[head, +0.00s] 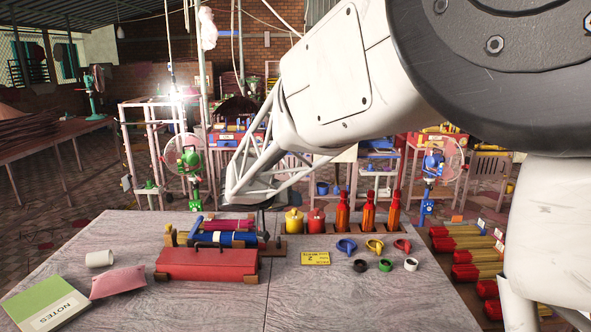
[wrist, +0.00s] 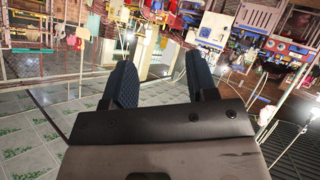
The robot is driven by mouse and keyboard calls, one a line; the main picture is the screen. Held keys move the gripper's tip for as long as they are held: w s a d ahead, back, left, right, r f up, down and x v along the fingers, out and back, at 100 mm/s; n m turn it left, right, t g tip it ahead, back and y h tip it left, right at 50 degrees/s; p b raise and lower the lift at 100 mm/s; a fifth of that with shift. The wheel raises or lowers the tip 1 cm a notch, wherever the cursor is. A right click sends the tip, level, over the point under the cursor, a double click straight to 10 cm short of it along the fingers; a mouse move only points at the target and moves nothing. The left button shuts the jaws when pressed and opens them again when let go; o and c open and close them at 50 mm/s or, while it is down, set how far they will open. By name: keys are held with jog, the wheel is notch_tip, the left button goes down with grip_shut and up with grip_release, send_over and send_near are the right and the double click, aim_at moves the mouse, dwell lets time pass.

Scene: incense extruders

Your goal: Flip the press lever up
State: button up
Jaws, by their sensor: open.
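In the head view my arm crosses from the upper right, and I cannot make out the fingers there.
The wooden table (head: 345,290) has bare room at front right. A white cup (head: 99,258), pink pouch (head: 118,282) and green notebook (head: 45,304) lie left.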

jog(key=s+d+r+g+y, duration=0.2)
jog(key=s+d+g, duration=0.3)
jog(key=s+d, duration=1.3)
jog(key=s+d+f+n+y, duration=0.1)
jog(key=s+f+y, duration=0.1)
jog(key=s, duration=1)
jog(key=s+d+f+n+g+y, duration=0.1)
jog(key=s+f+y, duration=0.1)
jog(key=s, duration=1.1)
jog(key=shift+d+f+y, duration=0.4)
jog(key=shift+y, duration=0.5)
jog(key=shift+w+r, duration=0.1)
jog(key=shift+w, duration=0.1)
